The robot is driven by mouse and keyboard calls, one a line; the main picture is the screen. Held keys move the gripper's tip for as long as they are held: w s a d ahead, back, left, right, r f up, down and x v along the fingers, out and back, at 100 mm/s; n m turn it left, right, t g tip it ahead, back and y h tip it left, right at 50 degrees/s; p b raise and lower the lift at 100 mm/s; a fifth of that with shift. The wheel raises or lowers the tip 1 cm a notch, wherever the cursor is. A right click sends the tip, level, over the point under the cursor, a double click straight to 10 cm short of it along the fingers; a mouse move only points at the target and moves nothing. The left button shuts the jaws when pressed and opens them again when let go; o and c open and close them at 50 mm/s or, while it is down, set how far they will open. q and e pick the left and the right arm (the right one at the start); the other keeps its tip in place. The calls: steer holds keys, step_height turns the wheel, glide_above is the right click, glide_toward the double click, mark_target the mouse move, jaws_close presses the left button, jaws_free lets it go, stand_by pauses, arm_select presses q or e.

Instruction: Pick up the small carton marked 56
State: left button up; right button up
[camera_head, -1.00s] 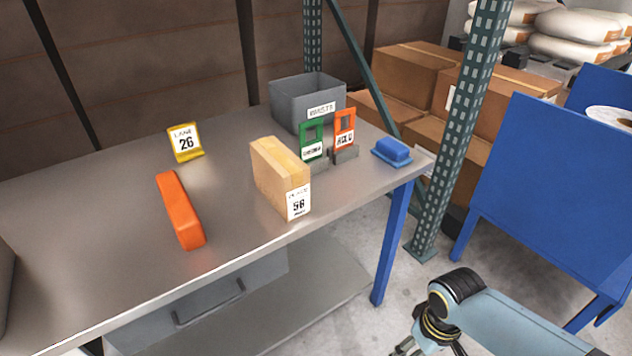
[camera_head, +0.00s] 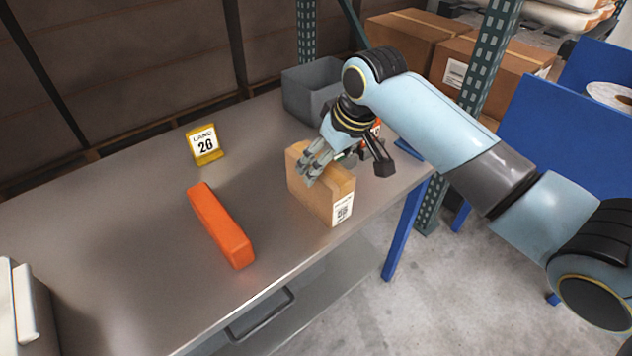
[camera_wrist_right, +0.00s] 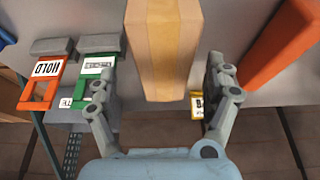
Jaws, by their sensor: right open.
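The small tan carton (camera_head: 321,204) stands upright near the front right edge of the metal table. Its white label faces the front and its number is too blurred to read now; earlier it read 56. My right gripper (camera_head: 312,166) is over the top of the carton in the head view. In the right wrist view, its open fingers (camera_wrist_right: 160,72) are spread on either side of the carton (camera_wrist_right: 165,40), with visible gaps. I cannot tell how deep the fingers reach. My left gripper is not in view.
An orange block (camera_head: 220,226) and a yellow sign marked 26 (camera_head: 205,145) lie left of the carton. A grey bin (camera_head: 311,88) stands behind it. Green (camera_wrist_right: 96,84) and orange (camera_wrist_right: 42,84) tags stand close to it. The table's left part is mostly clear.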

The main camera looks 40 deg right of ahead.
steer(key=x, duration=0.5)
steer(key=shift+w+a, duration=0.1)
steer(key=shift+a, duration=0.2)
steer(key=shift+f, duration=0.25)
steer(key=shift+f, duration=0.25)
steer(key=shift+c, duration=0.3)
steer(key=shift+w, duration=0.1)
steer(key=c, duration=1.6)
